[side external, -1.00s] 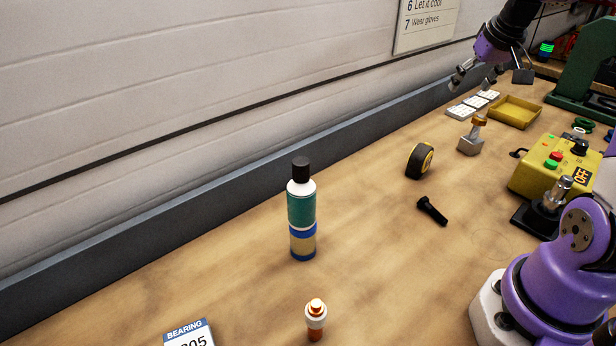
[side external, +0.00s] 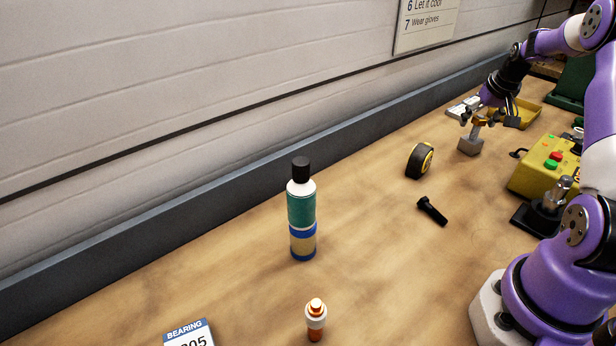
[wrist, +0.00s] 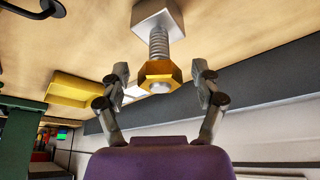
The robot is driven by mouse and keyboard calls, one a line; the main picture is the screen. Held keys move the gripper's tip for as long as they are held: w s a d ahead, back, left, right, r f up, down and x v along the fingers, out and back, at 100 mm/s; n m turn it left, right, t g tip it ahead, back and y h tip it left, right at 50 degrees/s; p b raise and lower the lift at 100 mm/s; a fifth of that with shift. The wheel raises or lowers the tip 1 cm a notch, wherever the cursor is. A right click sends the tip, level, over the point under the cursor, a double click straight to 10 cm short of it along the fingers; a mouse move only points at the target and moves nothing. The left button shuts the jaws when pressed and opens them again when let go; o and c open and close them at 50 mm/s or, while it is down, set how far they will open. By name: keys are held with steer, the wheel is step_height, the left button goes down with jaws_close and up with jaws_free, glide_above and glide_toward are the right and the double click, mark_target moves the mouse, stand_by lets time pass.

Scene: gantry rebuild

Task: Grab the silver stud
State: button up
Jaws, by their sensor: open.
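The silver stud (wrist: 158,42) is a threaded rod rising from a grey metal block (wrist: 152,17), with a brass hex nut (wrist: 160,75) at its end. In the side external view the block (side external: 470,146) stands upright on the bench at the upper right, and my gripper hides part of the nut. My gripper (side external: 478,118) is there at the nut's height. In the wrist view my gripper (wrist: 161,71) is open, with one finger on each side of the nut and a gap visible on both sides.
A yellow control box (side external: 540,165) is right of the block. A yellow tray (side external: 530,115) lies behind. The wall runs along the left.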

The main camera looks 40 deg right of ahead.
steer(key=shift+w+f, duration=0.1)
steer(key=shift+f, duration=0.1)
jaws_close()
steer(key=shift+r, duration=0.1)
